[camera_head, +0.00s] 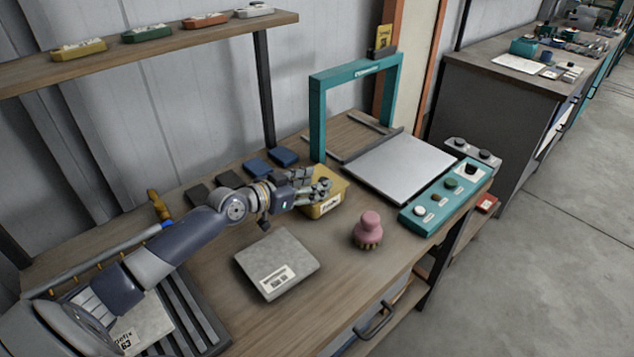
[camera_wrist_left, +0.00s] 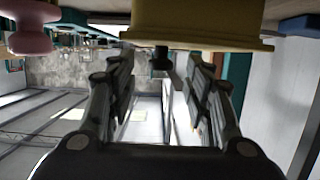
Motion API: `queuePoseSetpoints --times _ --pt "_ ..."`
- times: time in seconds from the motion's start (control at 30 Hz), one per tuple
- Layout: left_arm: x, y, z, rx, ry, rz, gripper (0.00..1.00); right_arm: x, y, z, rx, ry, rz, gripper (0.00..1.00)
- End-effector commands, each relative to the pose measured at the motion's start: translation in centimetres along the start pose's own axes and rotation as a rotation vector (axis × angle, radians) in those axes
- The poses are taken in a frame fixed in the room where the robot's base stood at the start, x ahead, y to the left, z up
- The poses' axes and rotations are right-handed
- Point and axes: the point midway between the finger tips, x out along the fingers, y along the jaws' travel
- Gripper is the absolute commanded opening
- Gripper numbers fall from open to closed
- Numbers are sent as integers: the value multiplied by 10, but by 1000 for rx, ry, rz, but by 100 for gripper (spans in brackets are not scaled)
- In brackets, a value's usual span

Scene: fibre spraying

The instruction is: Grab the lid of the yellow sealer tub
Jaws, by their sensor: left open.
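The yellow sealer tub (camera_head: 326,206) stands on the workbench, with a label on its front side. My left gripper (camera_head: 318,187) reaches in from the left and is over the tub's left part, hiding some of its top. In the left wrist view the yellow tub (camera_wrist_left: 195,22) fills the upper middle, with its wider rim edge towards the fingers. A small dark knob shows at the rim, between the fingertips. The right gripper is not in view.
A pink-handled brush (camera_head: 368,230) stands right of the tub, and a grey labelled box (camera_head: 276,264) lies in front of it. A teal frame (camera_head: 317,120) rises behind the tub. A teal control panel (camera_head: 447,196) is at the right. Blue blocks (camera_head: 284,156) lie behind.

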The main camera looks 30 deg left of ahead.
Motion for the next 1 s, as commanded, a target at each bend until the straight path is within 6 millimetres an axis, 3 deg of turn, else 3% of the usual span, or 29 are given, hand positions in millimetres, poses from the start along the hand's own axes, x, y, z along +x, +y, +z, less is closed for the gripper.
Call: queuePoseSetpoints --times 0.17,0.43,0.63,1.0 --pt "15 0 -1 -1 2 0 46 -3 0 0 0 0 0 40" --pt "17 0 0 1 1 -1 46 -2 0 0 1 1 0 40" --pt "17 0 0 1 1 -1 1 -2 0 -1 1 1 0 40" --pt "16 -1 -2 1 2 -1 0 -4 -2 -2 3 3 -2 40"
